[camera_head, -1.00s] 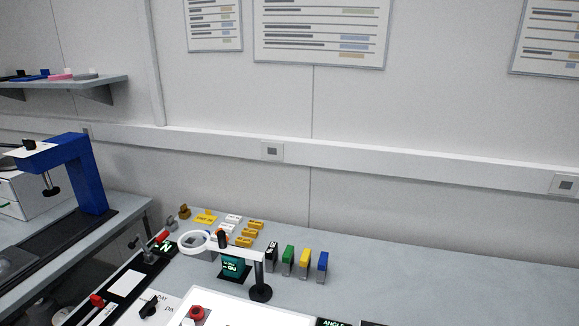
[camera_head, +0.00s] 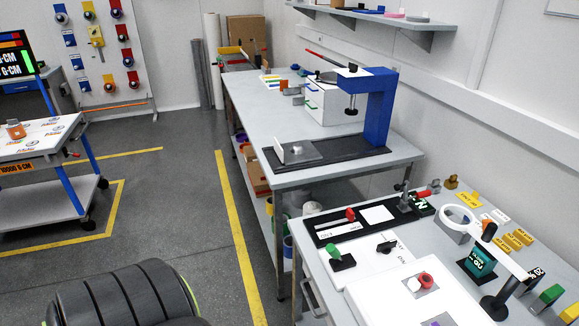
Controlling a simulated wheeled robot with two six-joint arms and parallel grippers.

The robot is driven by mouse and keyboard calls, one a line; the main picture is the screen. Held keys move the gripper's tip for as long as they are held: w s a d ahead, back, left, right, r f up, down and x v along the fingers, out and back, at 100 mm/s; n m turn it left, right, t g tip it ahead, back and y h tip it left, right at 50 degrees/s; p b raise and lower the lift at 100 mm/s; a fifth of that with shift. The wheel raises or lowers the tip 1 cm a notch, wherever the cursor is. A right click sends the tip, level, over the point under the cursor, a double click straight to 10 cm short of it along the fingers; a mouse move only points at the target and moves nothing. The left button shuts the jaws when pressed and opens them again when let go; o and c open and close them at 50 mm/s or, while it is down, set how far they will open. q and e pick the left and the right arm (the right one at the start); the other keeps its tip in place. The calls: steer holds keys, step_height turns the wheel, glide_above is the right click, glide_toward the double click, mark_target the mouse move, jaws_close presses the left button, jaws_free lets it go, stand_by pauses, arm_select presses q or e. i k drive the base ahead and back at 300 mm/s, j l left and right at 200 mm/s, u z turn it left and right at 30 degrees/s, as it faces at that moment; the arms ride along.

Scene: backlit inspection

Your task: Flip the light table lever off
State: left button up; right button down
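A white flat panel (camera_head: 392,306), possibly the light table, lies on the near bench at the lower right and is cut off by the bottom edge. A red round knob (camera_head: 425,279) sits on it. Beside it, a white plate (camera_head: 366,264) with dark lettering carries a black lever-like handle (camera_head: 386,247) and a green handle (camera_head: 340,258). A black strip (camera_head: 328,232) behind holds a red handle (camera_head: 350,214). I cannot tell which handle is the light table lever, or its position. Neither of my grippers is in view.
A second bench with a blue arched device (camera_head: 376,108) stands behind. A wheeled cart (camera_head: 40,140) is at left.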

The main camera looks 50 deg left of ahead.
mark_target(332, 250)
steer(key=u, duration=1.15)
